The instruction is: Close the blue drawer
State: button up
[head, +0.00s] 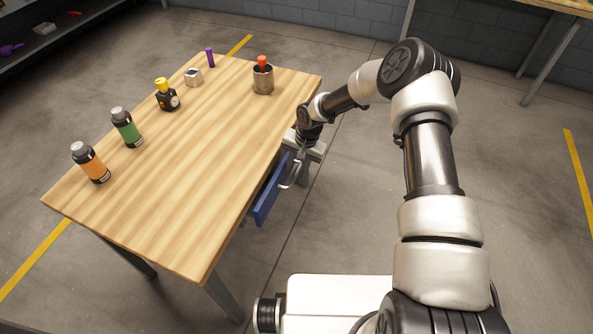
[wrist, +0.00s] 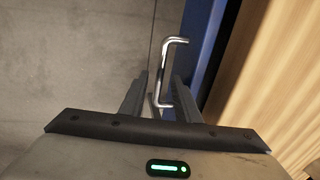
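The blue drawer (head: 270,192) is under the right side of the wooden table and its front sticks out a little past the table edge. In the wrist view the blue drawer front (wrist: 209,45) runs beside the table, with a silver bar handle (wrist: 172,70) on it. My gripper (head: 296,172) is at the drawer front, level with the handle. In the wrist view my gripper (wrist: 160,85) has its two fingers apart, with the lower part of the handle between them. I cannot tell whether the fingers touch the handle.
The wooden table (head: 185,185) carries an orange bottle (head: 90,163), a green bottle (head: 126,128), a yellow-capped bottle (head: 167,95), a small white box (head: 193,77), a purple item (head: 210,57) and a metal can (head: 263,79).

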aim_at(286, 167)
jog(key=shift+a+f, duration=0.1)
jog(key=shift+f, duration=0.3)
jog(key=shift+c, duration=0.4)
grip_shut()
jog(key=a+b, duration=0.1)
jog(key=w+a+b, duration=0.1)
jog(key=a, duration=0.1)
jog(key=shift+w+a+f+b, duration=0.1)
jog(key=shift+w+a+b, duration=0.1)
jog(key=shift+a+b, duration=0.1)
jog(key=shift+a+r, duration=0.15)
jog(key=shift+r, duration=0.05)
jog(key=shift+o, duration=0.4)
grip_release()
jog(key=shift+a, duration=0.1)
jog(key=shift+w, duration=0.1)
